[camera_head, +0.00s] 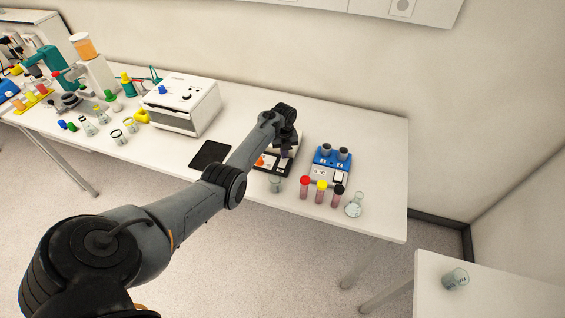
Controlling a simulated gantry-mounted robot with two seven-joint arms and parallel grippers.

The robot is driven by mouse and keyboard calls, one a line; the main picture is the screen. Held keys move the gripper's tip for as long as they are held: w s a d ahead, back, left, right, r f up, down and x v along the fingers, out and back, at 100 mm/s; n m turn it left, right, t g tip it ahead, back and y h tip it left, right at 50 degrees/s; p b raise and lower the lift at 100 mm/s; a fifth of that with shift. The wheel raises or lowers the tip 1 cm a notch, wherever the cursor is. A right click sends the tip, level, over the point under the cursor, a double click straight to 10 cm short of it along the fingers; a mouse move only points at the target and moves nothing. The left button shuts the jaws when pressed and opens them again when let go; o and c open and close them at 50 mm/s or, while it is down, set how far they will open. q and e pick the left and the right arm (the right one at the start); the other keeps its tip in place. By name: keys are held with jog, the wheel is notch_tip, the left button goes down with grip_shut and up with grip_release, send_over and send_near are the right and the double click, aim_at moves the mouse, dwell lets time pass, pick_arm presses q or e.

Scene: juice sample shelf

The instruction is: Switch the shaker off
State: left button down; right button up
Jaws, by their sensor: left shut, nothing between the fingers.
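My left arm reaches across the table, and its gripper (286,152) points down over a low device (272,172) with a dark top and a white front. The gripper is shut and empty. This device looks like the shaker, but my arm and gripper hide much of it, including any switch. Something orange (261,161) shows on it beside the gripper. I cannot tell whether the fingertips touch the device. My right gripper is not in view.
A blue-and-white device (330,165) with two dark cups stands to the right. Capped tubes (321,191), a flask (354,205) and a small beaker (275,185) stand near the front edge. A white box instrument (182,103) and a black pad (210,154) are left.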

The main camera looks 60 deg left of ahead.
aim_at(283, 161)
pick_arm(q)
jog(key=shift+f+b, duration=0.65)
jog(key=shift+f, duration=0.2)
jog(key=shift+r, duration=0.1)
notch_tip(283, 161, up, 7)
jog(key=p, duration=0.7)
dwell(0.4)
jog(key=shift+s, duration=0.1)
dwell(0.4)
jog(key=shift+s+d+n+y+p, duration=0.15)
jog(key=shift+s+n+y+p, duration=0.2)
jog(key=shift+n+y+p, duration=0.25)
jog(key=s+d+r+n+t+y+p, duration=0.1)
jog(key=s+d+n+p, duration=0.35)
jog(key=d, duration=0.65)
jog(key=s+d+r+n+t+y+p, duration=0.1)
jog(key=s+d+r+n+p, duration=0.1)
jog(key=s+d+n, duration=0.75)
jog(key=s+d+r+n+h+p, duration=0.1)
jog(key=s+d+r, duration=0.2)
jog(key=d, duration=0.3)
jog(key=s+d+r+n+t+h, duration=0.1)
jog(key=s+d+r+n, duration=0.1)
jog(key=s+d+r, duration=0.2)
jog(key=s+d+r+n+h+p, duration=0.1)
jog(key=s+d+r, duration=0.3)
jog(key=d, duration=0.5)
jog(key=shift+d+r+n+t+p, duration=0.15)
jog(key=shift+r+n+t+p, duration=0.2)
jog(key=shift+r, duration=0.6)
